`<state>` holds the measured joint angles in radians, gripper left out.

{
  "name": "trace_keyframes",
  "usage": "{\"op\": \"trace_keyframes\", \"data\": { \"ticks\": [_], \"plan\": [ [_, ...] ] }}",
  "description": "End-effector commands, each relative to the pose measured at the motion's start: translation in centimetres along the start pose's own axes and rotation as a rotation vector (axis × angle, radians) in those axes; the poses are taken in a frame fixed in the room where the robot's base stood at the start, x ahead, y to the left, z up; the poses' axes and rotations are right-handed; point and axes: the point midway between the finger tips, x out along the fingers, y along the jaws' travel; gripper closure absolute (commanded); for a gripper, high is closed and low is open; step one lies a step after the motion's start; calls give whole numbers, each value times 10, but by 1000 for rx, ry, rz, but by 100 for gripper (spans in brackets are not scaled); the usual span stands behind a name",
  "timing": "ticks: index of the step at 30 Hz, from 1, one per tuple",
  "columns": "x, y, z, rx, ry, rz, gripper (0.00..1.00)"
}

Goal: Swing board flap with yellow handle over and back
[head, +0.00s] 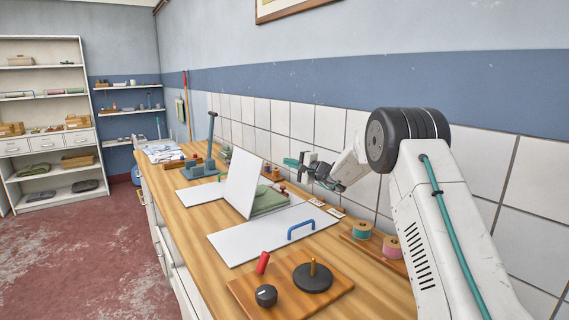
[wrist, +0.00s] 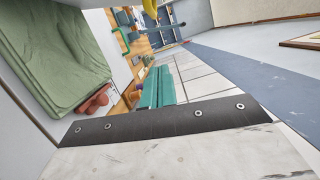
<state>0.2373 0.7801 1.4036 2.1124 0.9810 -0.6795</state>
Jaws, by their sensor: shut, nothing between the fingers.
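A white board flap (head: 244,183) stands raised and leaning in the middle of the ironer on the wooden bench. A folded green cloth (head: 268,199) lies beside the raised flap and also shows in the wrist view (wrist: 52,55). My gripper (head: 303,166) is to the right of the flap, above the bench near the tiled wall, apart from it. Its teal fingers (wrist: 158,87) are shut and empty.
A flat white board with a blue handle (head: 300,229) lies in front. Another flat board with a green handle (head: 222,177) lies behind. A wooden block with knobs (head: 290,287) is nearest. Thread spools (head: 362,229) stand by the tiled wall, right of the boards.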

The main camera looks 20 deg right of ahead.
Motion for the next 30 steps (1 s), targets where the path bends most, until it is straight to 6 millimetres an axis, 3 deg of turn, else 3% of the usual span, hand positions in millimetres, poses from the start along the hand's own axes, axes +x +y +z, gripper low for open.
{"op": "trace_keyframes", "data": {
  "ticks": [6,13,21,30],
  "plan": [
    [44,2,1,-1,-3,1,100],
    [81,2,2,0,-3,1,100],
    [86,1,33,1,-2,3,100],
    [88,0,40,0,-1,2,100]
  ]
}}
